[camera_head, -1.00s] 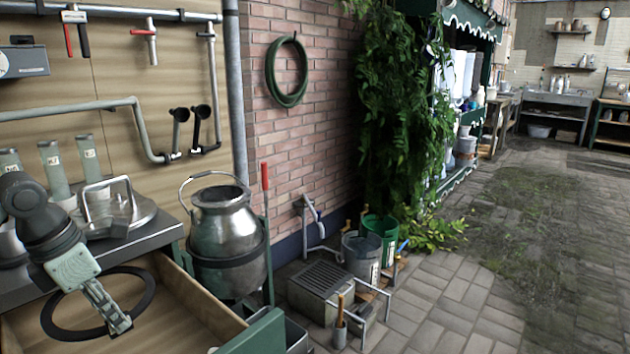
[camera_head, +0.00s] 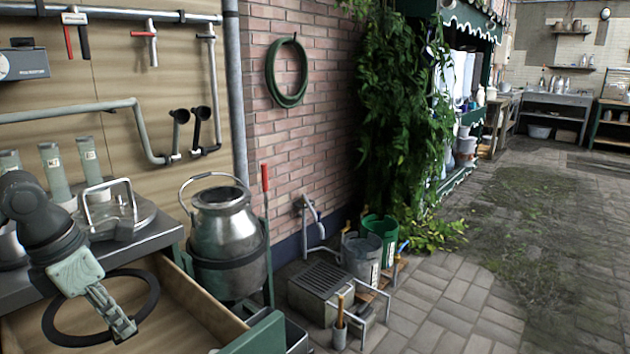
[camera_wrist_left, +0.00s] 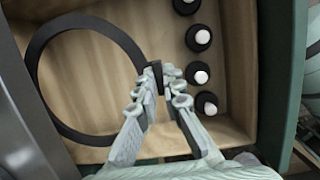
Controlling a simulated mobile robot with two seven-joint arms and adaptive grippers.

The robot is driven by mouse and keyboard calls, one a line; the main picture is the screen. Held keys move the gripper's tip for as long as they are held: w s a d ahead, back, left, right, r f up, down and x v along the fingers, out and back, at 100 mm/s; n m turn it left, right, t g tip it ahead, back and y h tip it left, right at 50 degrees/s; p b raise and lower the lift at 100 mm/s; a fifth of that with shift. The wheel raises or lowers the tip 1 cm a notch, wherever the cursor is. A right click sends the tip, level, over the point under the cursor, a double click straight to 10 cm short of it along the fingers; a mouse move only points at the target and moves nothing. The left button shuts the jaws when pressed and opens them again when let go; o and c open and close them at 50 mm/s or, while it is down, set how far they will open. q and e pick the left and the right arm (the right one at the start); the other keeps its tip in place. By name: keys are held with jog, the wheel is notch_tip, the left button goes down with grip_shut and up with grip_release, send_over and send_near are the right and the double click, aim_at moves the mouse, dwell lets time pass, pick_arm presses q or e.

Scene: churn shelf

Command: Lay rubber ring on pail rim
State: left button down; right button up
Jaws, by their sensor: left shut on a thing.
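The black rubber ring (camera_head: 57,334) is in the open wooden drawer at the lower left, seen as a large flat loop. My left gripper (camera_head: 124,330) is at its near right side. In the left wrist view the gripper (camera_wrist_left: 160,84) is shut on the right edge of the ring (camera_wrist_left: 45,112). Whether the ring touches the drawer floor I cannot tell. The steel pail (camera_head: 222,232) with a raised bail handle stands right of the drawer, its round mouth open. My right gripper is not in view.
The drawer (camera_head: 205,310) has raised wooden walls and a green front. Several dark, white-tipped pieces (camera_wrist_left: 199,76) line its right side in the wrist view. A steel lid (camera_head: 135,212) with a handle sits on the counter. Buckets (camera_head: 362,258) stand on the paving.

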pick_arm(q)
jog(key=shift+s+d, duration=2.7)
jog(key=shift+d, duration=0.4)
notch_tip(320, 180, up, 7)
